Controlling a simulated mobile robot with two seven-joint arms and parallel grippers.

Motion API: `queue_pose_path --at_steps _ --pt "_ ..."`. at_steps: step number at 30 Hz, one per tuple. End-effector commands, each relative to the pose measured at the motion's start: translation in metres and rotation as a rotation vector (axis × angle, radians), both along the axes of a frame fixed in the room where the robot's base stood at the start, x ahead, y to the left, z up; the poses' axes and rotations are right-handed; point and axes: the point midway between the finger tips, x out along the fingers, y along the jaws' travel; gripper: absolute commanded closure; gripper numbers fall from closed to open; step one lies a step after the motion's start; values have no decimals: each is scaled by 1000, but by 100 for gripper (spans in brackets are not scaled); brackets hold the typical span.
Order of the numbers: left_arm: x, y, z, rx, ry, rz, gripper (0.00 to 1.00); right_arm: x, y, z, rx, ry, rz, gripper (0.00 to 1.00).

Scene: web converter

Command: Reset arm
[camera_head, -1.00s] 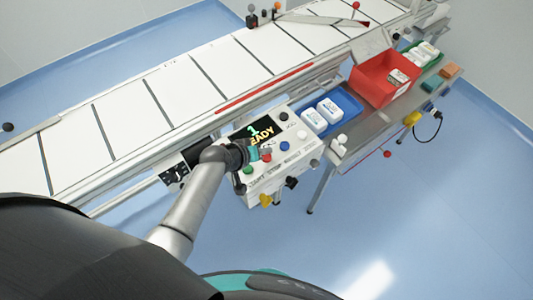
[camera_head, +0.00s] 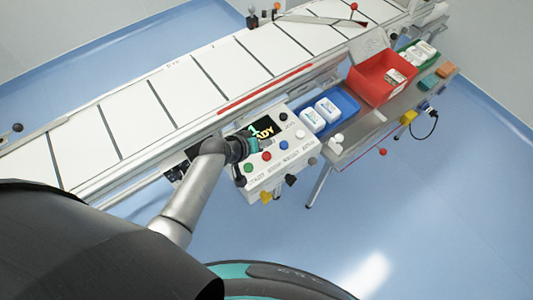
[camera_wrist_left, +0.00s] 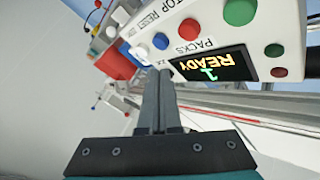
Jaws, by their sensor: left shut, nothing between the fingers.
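My left arm comes in from the lower left in the head view. Its left gripper (camera_head: 254,144) is over the white control panel (camera_head: 286,166), covering part of the dark display (camera_head: 264,130). In the left wrist view the gripper's fingers (camera_wrist_left: 158,76) are together with nothing between them. Beyond them are the display (camera_wrist_left: 212,65), reading "READY" and "1", a red button (camera_wrist_left: 190,26), a blue button (camera_wrist_left: 160,40) and a green button (camera_wrist_left: 240,11). Whether the fingers touch the panel cannot be told. My right gripper is not in view.
A conveyor (camera_head: 135,120) with white sections runs behind the panel. To the right, a metal table (camera_head: 364,129) holds a blue tray (camera_head: 347,104) with white packs and a red bin (camera_head: 378,84). Blue floor (camera_head: 440,200) is clear at the lower right.

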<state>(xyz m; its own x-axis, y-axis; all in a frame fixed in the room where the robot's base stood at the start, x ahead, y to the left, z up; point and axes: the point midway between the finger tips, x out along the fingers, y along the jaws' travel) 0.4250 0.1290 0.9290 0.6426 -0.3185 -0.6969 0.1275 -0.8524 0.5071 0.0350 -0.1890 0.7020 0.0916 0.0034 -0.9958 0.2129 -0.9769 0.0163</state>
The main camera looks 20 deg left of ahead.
Motion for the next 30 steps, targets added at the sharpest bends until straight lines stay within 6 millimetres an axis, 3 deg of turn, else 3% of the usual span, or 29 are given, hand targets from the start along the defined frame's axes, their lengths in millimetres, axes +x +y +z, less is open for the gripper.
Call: queue_pose_path --at_steps 10,14,22,30 --pt "-1 0 0 1 0 -2 100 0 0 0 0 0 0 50" --pt "-10 -3 4 26 10 -39 100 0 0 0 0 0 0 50" --pt "-74 -7 32 201 89 -234 100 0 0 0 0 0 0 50" --pt "-144 6 74 395 193 -357 100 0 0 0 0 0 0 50"
